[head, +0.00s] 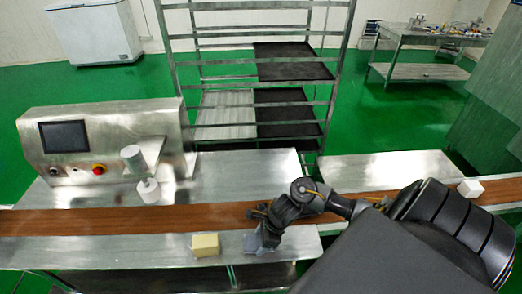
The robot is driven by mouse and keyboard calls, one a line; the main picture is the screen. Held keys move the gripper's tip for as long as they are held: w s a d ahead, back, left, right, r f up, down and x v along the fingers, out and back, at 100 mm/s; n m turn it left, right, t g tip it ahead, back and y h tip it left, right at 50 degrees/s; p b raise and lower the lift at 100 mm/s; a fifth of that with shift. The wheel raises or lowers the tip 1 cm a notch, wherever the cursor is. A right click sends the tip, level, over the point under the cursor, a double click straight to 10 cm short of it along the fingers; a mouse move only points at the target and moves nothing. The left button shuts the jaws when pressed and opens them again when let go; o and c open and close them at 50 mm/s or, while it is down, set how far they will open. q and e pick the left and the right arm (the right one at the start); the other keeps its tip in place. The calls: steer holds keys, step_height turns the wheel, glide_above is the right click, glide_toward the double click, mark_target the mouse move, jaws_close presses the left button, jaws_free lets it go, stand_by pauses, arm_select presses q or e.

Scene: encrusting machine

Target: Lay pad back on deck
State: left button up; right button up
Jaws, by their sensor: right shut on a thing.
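A small flat grey-blue pad (252,243) is at the fingers of my right gripper (263,238), over the front metal deck (120,252). The gripper points down and is shut on the pad. The gripper and wrist hide part of the pad, and I cannot tell whether its underside touches the deck. My left gripper is not in view.
A pale yellow block (205,245) sits on the deck just left of the pad. A brown conveyor belt (130,222) runs behind it. A rack (255,75) stands behind.

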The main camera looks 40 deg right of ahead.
steer(key=shift+f, duration=0.1)
steer(key=shift+f+b, duration=0.1)
steer(key=shift+b, duration=0.2)
steer(key=o, duration=0.9)
steer(key=shift+o, duration=0.2)
steer(key=shift+d+r+p, duration=0.1)
steer(key=shift+r+p, duration=0.2)
steer(key=shift+r, duration=0.15)
steer(key=v, duration=1.1)
steer(key=shift+r+b, duration=0.25)
steer(key=shift+b, duration=0.1)
